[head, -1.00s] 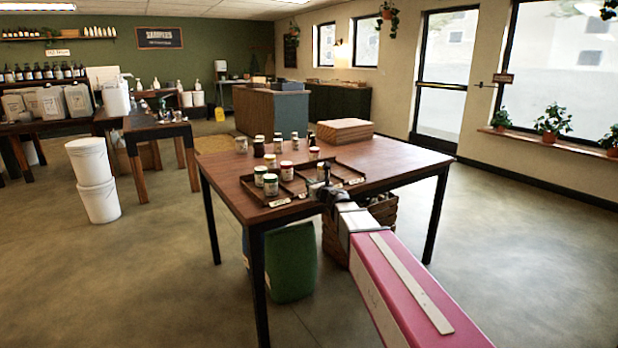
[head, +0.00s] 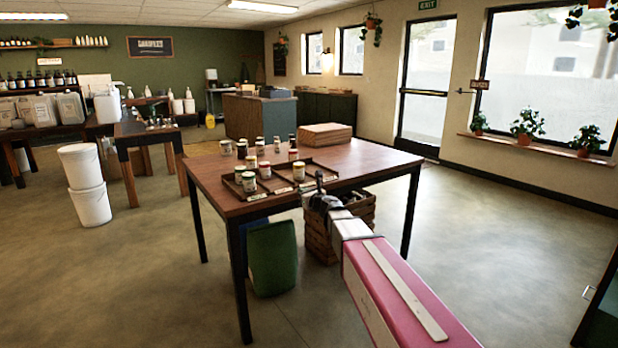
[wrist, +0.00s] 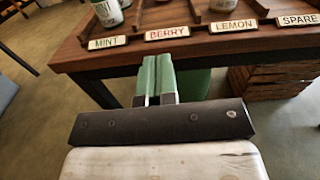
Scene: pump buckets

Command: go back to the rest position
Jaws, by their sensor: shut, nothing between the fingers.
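My gripper (head: 319,184) is at the end of my pink and grey arm, just off the front edge of the wooden table (head: 350,158) in the head view. In the wrist view its two green fingers (wrist: 157,72) are together, with nothing between them. They point toward the table edge and a divided brown tray (head: 262,191). The tray's front carries labels reading MINT, BERRY, LEMON and SPARE in the wrist view. A jar (wrist: 108,12) stands behind the MINT label.
Several jars stand in and behind the tray. A wooden box (head: 326,134) sits at the table's back. A wooden crate (head: 318,240) and a green container (head: 271,260) are under the table. White buckets (head: 90,204) stand left.

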